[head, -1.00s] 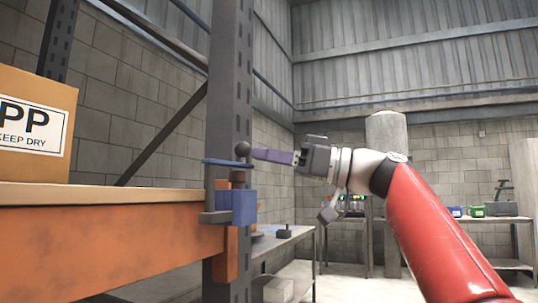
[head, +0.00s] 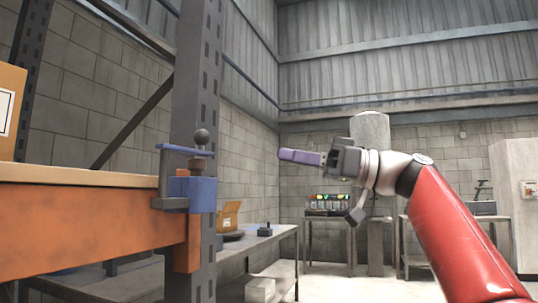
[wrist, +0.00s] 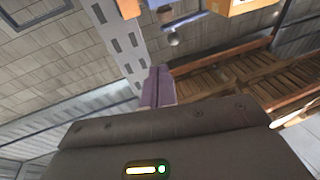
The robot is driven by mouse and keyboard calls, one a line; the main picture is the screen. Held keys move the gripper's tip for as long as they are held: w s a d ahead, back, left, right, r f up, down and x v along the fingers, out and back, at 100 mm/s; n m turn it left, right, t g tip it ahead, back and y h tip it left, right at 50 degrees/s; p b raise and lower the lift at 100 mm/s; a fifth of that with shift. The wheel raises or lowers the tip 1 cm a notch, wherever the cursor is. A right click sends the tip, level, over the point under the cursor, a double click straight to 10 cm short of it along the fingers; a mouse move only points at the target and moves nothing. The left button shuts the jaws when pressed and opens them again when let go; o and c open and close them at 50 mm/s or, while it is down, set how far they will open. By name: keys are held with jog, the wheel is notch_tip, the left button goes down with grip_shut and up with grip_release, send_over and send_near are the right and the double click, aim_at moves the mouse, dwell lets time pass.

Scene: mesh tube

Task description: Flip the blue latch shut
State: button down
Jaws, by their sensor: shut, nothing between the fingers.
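The blue latch is mounted on the rack's upright at the end of the orange beam. Its blue block (head: 196,192) sits low, with a thin blue bar (head: 176,149) lying roughly level above it. My gripper (head: 282,154) has purple fingers pressed together and empty, pointing left toward the knob. A clear gap separates the fingertips from the latch in the head view.
The orange beam (head: 80,225) with its wooden shelf and a cardboard box (head: 10,110) fills the left. The grey upright (head: 199,80) stands behind the latch. Farther back is a workbench (head: 262,240) with small items. The air between gripper and latch is clear.

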jog(key=shift+w+d+f, duration=0.1)
jog(key=shift+d, duration=0.5)
jog(key=shift+w+d+f, duration=0.1)
jog(key=shift+d, duration=0.45)
jog(key=a+f+m+t+h, duration=0.3)
jog(key=f+m+h, duration=0.2)
jog(key=f, duration=0.4)
jog(key=a+f+m+t+h, duration=0.2)
jog(key=f+m+t+h, duration=0.15)
jog(key=f+m, duration=0.45)
jog(key=s+d+f+m+h, duration=0.1)
jog(key=s+d+f+h, duration=0.3)
jog(key=f, duration=0.7)
jog(key=s+d+f+m+g+h, duration=0.1)
jog(key=s+d+f+m+h, duration=0.1)
jog(key=s+d+f, duration=0.6)
jog(key=s+d+f+m+g+h, duration=0.1)
jog(key=s+d+f+h, duration=0.4)
jog(key=s+f, duration=0.4)
notch_tip(320, 180, down, 7)
jog(key=shift+d+f+h, duration=0.2)
jog(key=shift+d+h, duration=0.15)
jog(key=shift+d, duration=0.05)
